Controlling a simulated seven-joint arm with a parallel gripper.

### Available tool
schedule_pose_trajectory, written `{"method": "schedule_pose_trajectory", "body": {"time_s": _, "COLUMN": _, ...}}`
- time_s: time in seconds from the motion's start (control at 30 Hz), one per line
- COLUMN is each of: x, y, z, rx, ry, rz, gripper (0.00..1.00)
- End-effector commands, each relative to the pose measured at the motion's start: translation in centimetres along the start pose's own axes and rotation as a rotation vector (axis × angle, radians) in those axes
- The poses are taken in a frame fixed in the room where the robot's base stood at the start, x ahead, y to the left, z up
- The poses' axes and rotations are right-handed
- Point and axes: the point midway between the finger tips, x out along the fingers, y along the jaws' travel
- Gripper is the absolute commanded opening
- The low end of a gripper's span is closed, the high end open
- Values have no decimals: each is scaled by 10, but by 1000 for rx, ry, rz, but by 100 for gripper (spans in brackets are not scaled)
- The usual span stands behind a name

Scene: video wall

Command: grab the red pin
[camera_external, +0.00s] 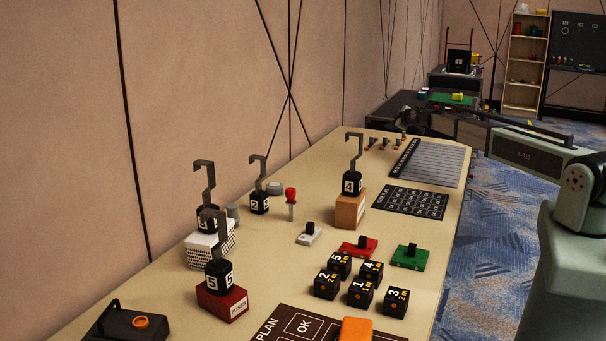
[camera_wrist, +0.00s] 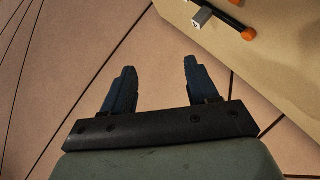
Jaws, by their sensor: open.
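The red pin (camera_external: 291,195) stands upright on the tan table in the external view, with a red head on a pale shaft. It is near the wall-side edge, right of the hook weight marked 2 (camera_external: 259,200). My gripper (camera_wrist: 158,75) is open and empty in the wrist view, with its two dark blue fingers apart. In the external view my arm reaches over the far end of the table, and my gripper is small and dark there, well away from the red pin. The red pin does not show in the wrist view.
Weight 4 stands on a wooden block (camera_external: 350,209). A grey block (camera_external: 309,234), red block (camera_external: 358,247), green block (camera_external: 409,257) and several black cubes lie nearer. Small orange-tipped things stand at the far end. An orange-ended black part (camera_wrist: 230,17) shows on the table in the wrist view.

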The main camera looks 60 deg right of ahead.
Motion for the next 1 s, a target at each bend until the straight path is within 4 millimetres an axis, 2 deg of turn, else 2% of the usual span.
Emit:
{"method": "schedule_pose_trajectory", "body": {"time_s": 0.03, "x": 1, "y": -19, "z": -27, "rx": -32, "ry": 9, "rz": -51, "gripper": 59}}
{"method": "schedule_pose_trajectory", "body": {"time_s": 0.1, "x": -2, "y": -46, "z": -59, "rx": -80, "ry": 15, "rz": -125, "gripper": 59}}
{"method": "schedule_pose_trajectory", "body": {"time_s": 0.27, "x": -16, "y": -106, "z": -128, "rx": -192, "ry": 32, "rz": -288, "gripper": 59}}
{"method": "schedule_pose_trajectory", "body": {"time_s": 0.47, "x": -50, "y": -178, "z": -208, "rx": -349, "ry": 55, "rz": -483, "gripper": 59}}
{"method": "schedule_pose_trajectory", "body": {"time_s": 0.6, "x": -83, "y": -227, "z": -260, "rx": -464, "ry": 75, "rz": -613, "gripper": 59}}
{"method": "schedule_pose_trajectory", "body": {"time_s": 0.77, "x": -130, "y": -278, "z": -312, "rx": -604, "ry": 97, "rz": -758, "gripper": 59}}
{"method": "schedule_pose_trajectory", "body": {"time_s": 1.0, "x": -216, "y": -347, "z": -378, "rx": -823, "ry": 129, "rz": -964, "gripper": 59}}
